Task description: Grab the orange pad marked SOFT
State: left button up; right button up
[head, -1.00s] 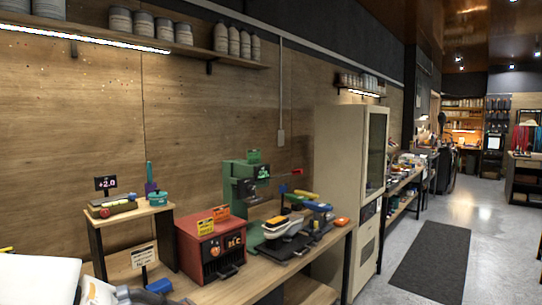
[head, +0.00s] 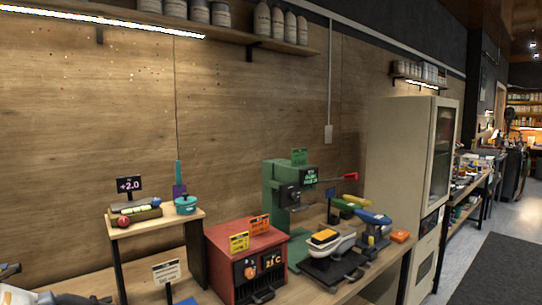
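A small flat orange block (head: 400,236) lies at the right end of the workbench, beside a blue-handled tool. A black pad with a yellow-orange top (head: 324,237) rests on the pale sneaker (head: 329,248) on a dark stand. I cannot read the word SOFT on either one; the lettering is too small or not facing me.
A green press (head: 285,195) with a red-tipped lever stands behind the sneaker. A red heater box (head: 245,262) is left of it. A small raised shelf (head: 150,228) stands further left. A beige cabinet (head: 390,140) is behind the bench's right end. Grey floor is open at far right.

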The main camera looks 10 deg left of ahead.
aim_at(399, 236)
jog(key=u, duration=0.05)
jog(key=k, duration=0.55)
jog(key=z, duration=0.7)
jog(key=i, duration=0.65)
jog(key=z, duration=0.75)
jog(key=i, duration=2.05)
jog(key=u, duration=1.05)
jog(key=i, duration=0.4)
jog(key=u, duration=0.4)
